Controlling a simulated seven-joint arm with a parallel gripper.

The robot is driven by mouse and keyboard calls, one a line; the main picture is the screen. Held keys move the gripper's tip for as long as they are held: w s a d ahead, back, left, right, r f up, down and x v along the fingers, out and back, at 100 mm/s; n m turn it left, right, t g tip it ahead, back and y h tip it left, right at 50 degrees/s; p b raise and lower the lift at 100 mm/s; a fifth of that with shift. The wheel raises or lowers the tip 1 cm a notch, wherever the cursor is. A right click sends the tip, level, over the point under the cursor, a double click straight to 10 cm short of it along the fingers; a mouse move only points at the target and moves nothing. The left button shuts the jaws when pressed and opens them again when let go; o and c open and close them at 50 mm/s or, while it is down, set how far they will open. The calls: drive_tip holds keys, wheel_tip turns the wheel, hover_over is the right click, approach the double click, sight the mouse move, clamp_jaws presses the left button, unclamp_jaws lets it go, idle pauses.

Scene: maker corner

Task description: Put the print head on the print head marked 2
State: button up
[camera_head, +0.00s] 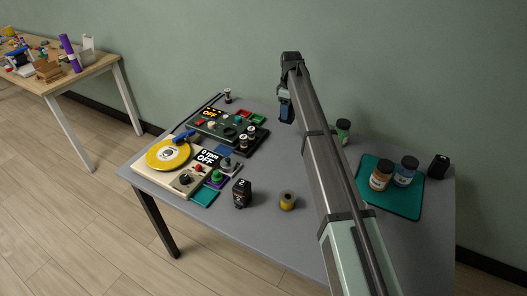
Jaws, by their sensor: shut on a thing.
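My gripper (286,112) hangs at the end of the raised arm, over the back part of the grey table. It is shut on a small dark thing, probably a print head, mostly hidden by the fingers. One black block (242,193), which looks like a print head with small pale markings, stands upright near the table's front middle. A similar black block (438,166) stands at the right end, behind the green mat. My gripper is apart from both blocks.
The grey table (265,235) carries a yellow turntable (168,154), a control panel (228,128) and a yellow-brown spool (287,201). Two jars (381,175) (405,171) stand on the green mat (398,209). A green-capped jar (343,130) stands behind my arm.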

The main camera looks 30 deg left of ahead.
drive_tip(key=s+a+r+n, duration=0.1)
drive_tip(key=s+a+r, duration=0.35)
drive_tip(key=s, duration=0.55)
drive_tip(key=s+a+r+n, duration=0.2)
drive_tip(key=s+a+r, duration=0.25)
drive_tip(key=s, duration=0.55)
drive_tip(key=m, duration=0.4)
hover_over(242, 187)
drive_tip(key=shift+f, duration=5.05)
drive_tip(key=shift+f, duration=0.15)
drive_tip(key=o, duration=1.2)
